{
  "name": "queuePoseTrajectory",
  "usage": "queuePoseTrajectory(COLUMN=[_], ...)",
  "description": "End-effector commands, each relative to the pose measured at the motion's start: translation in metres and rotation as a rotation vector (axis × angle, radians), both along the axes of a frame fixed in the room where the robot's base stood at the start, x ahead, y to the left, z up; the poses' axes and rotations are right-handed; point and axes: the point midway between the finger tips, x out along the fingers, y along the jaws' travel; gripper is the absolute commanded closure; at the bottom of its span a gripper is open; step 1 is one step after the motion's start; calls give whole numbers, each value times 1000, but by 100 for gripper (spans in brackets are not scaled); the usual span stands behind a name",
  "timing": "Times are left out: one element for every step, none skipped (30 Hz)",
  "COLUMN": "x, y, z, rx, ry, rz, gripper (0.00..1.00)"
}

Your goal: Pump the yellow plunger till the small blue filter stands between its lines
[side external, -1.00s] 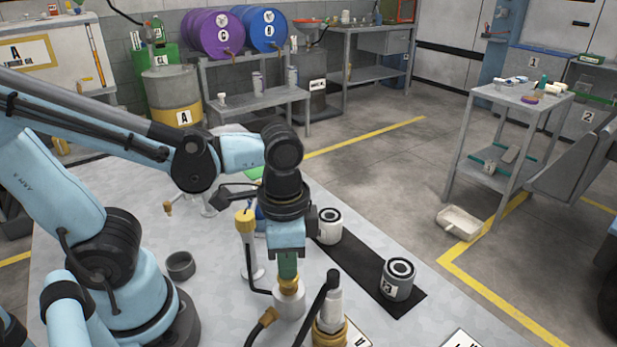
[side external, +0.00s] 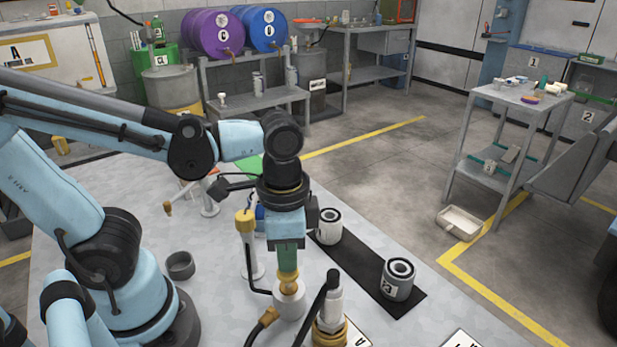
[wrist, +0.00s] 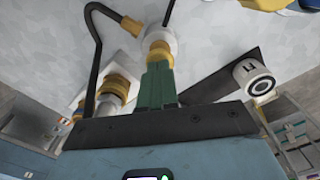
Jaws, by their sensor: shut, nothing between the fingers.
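My gripper (side external: 288,266) points down with its green fingers together, directly above the yellow plunger (side external: 288,275). The plunger stands up from a short white pump body (side external: 289,298) on the bench. In the wrist view the fingertips (wrist: 157,65) meet the plunger (wrist: 158,48), seemingly touching its top, with nothing between them. A blue thing (side external: 260,217), perhaps the small blue filter, is mostly hidden behind the gripper and a white post. Blue also shows at the top right edge of the wrist view (wrist: 305,7). No lines beside it can be made out.
The white post (side external: 247,255) with a yellow top stands left of the pump. A white-and-brass fitting with a black lever (side external: 330,310) stands close at right. Two larger filters (side external: 328,227) (side external: 398,280) stand on a black strip.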

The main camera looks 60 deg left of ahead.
Motion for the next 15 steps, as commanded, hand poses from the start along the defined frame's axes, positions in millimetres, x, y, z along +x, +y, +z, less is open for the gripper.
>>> queuePoseTrajectory(x=[0,0,0,0,0,0,0,0,-1,0,0,0,0,0,0], y=[0,0,0,0,0,0,0,0,0,0,0,0,0,0,0], z=[4,6,9,11,13,16,18,21,23,26,28,31,33,35,38], rx=[0,0,0,0,1,1,1,1,1,1,1,1,1,1,1], ry=[0,0,0,0,1,1,1,1,1,1,1,1,1,1,1], rz=[0,0,0,0,0,0,0,0,0,0,0,0,0,0,0], gripper=[100,100,100,100,100,100,100,100,100,100,100,100,100,100,100])
